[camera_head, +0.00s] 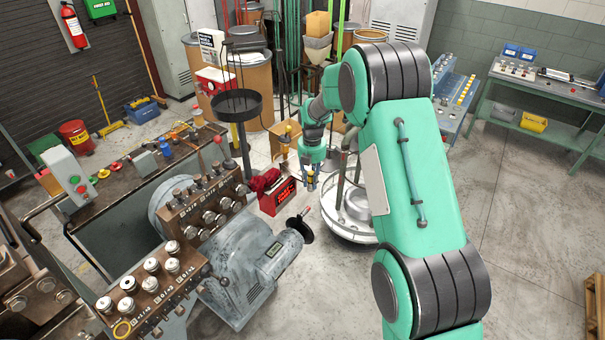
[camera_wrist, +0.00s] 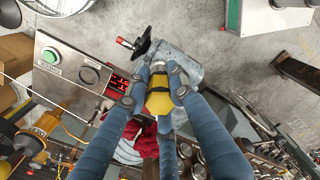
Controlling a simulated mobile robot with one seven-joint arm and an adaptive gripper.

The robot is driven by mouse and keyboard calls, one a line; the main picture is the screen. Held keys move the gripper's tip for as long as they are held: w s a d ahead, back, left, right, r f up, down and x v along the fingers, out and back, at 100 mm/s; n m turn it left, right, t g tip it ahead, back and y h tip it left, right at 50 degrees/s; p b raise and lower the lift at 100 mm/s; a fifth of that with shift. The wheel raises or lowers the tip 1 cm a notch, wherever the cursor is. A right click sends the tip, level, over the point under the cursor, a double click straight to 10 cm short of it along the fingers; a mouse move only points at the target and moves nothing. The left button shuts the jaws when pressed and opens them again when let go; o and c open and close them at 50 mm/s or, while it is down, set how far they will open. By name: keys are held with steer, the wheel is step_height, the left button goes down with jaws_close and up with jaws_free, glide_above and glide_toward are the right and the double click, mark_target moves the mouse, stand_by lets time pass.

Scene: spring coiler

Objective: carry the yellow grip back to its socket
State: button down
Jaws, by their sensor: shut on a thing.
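The yellow grip (camera_wrist: 160,97) is between the blue-grey fingers of my gripper (camera_wrist: 160,85) in the wrist view. Its far end, with a pale metal collar, points toward the top of that picture. In the head view my gripper (camera_head: 311,180) points down, shut on the yellow grip, which shows only as a small patch. It hangs in the air right of the red display box. I cannot tell which part is the grip's socket; none is clearly visible.
The grey coiler (camera_head: 250,265), with a black handwheel (camera_head: 300,227), stands in front of my gripper. A red display box (camera_head: 277,196) is close on the left. A round white-rimmed stand (camera_head: 345,228) is on the right. Open floor (camera_head: 530,220) lies farther right.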

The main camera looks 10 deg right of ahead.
steer(key=shift+w+a+f+p, duration=0.1)
steer(key=shift+w+f+p, duration=0.25)
steer(key=shift+w, duration=2.3)
steer(key=shift+w+a+f+p, duration=0.15)
steer(key=shift+w+p, duration=0.45)
steer(key=shift+w, duration=2.1)
steer(key=shift+w+a+f+p, duration=0.1)
steer(key=shift+w+f+p, duration=0.25)
steer(key=shift+w, duration=2.3)
steer(key=shift+r, duration=0.15)
steer(key=shift+f+p, duration=0.6)
steer(key=shift+f, duration=1.2)
steer(key=shift+f, duration=0.15)
steer(key=c, duration=1.5)
jaws_free()
